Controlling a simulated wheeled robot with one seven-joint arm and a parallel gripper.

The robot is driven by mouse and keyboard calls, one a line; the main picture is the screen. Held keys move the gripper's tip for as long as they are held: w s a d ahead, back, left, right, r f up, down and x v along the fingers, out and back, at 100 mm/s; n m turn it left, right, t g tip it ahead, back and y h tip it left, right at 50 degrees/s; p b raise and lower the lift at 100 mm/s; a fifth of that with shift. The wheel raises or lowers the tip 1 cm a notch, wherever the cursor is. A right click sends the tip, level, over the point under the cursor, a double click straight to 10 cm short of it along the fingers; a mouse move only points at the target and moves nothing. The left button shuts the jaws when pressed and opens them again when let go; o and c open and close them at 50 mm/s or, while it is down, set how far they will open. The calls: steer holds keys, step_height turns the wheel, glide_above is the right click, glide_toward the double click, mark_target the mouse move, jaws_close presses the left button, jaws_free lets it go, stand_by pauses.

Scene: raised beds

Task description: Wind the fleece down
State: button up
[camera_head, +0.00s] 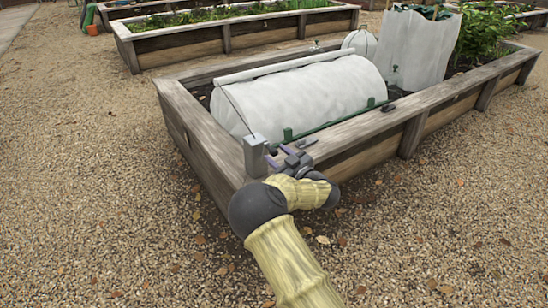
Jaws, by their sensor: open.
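The white fleece (310,95) lies as a rounded tunnel over the near end of the raised bed. A pale roll or bar (284,67) runs along its upper far side. A thin dark line runs from that side down to a grey box (255,155) at the bed's near corner. A green rail (340,118) runs along the fleece's lower front edge. My gripper (272,157) is open, its fingers just right of the grey box. Whether they touch it or surround a handle there, I cannot tell.
A white fabric-wrapped plant (415,48) and leafy plants (485,35) stand farther back. Gravel (100,180) around the bed is open.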

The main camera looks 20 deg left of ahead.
steer(key=shift+b+x, duration=0.3)
steer(key=shift+x, duration=0.9)
jaws_close()
steer(key=shift+s+r+p, duration=0.1)
steer(key=shift+r+p, duration=0.05)
steer(key=shift+p, duration=0.45)
steer(key=p, duration=0.1)
steer(key=n+p, duration=0.2)
steer(key=shift+s+a+r, duration=0.2)
steer(key=shift+s+a, duration=0.1)
steer(key=s+a+f+n, duration=0.2)
steer(key=f+n, duration=0.1)
steer(key=n, duration=0.5)
steer(key=s+a+f+n+h+p, duration=0.1)
steer(key=s+f+n, duration=0.1)
steer(key=n, duration=0.7)
steer(key=shift+a+f+n, duration=0.3)
steer(key=shift+a+f, duration=0.05)
steer(key=shift+f, duration=0.25)
